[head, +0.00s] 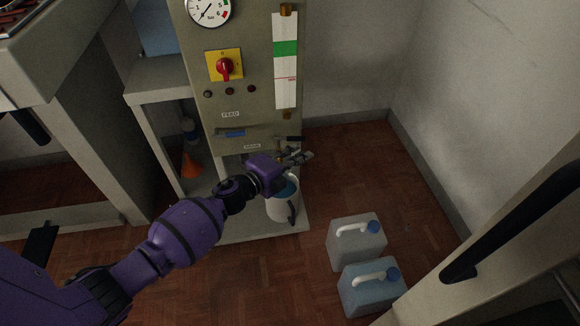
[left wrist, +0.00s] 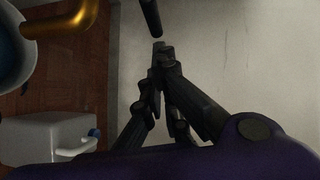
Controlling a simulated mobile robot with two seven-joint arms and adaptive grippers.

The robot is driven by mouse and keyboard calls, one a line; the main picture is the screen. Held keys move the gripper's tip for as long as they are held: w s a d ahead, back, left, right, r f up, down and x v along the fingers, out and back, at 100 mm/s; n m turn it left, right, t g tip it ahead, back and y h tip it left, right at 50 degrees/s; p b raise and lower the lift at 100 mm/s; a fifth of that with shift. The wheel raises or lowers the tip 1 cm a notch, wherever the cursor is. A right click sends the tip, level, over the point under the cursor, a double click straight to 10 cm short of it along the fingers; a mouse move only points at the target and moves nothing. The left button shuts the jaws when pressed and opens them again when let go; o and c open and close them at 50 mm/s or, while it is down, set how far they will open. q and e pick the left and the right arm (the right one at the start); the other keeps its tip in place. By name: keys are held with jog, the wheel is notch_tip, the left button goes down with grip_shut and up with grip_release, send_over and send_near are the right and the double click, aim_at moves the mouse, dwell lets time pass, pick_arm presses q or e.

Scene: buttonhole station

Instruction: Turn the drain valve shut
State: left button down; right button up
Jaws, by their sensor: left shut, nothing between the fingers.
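The drain valve sits low on the cabinet front beside the small lower label. Its dark lever (head: 294,138) sticks out to the right, and a dark rod end (left wrist: 150,17), which looks like this lever, shows in the left wrist view. My left gripper (head: 303,156) is shut and empty, just below the lever. In the left wrist view its fingertips (left wrist: 160,48) are close to the rod end; I cannot tell if they touch. A brass outlet pipe (left wrist: 65,22) is at the upper left there. My arm hides part of the valve. My right gripper is not in view.
A white jug (head: 283,208) with blue liquid stands below the outlet, close under my left gripper. A blue-handled feed lever (head: 234,133) is to the left. Two canisters (head: 356,240) (head: 371,290) stand on the floor at right.

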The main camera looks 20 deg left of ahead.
pick_arm(q)
jog(key=shift+w+a+f+b, duration=0.15)
jog(key=shift+w+a, duration=0.05)
jog(key=shift+w, duration=0.3)
jog(key=shift+w+a+f+b, duration=0.1)
jog(key=shift+w+a+b, duration=0.1)
jog(key=shift+w, duration=0.3)
jog(key=shift+w+a, duration=0.1)
jog(key=shift+w, duration=1.05)
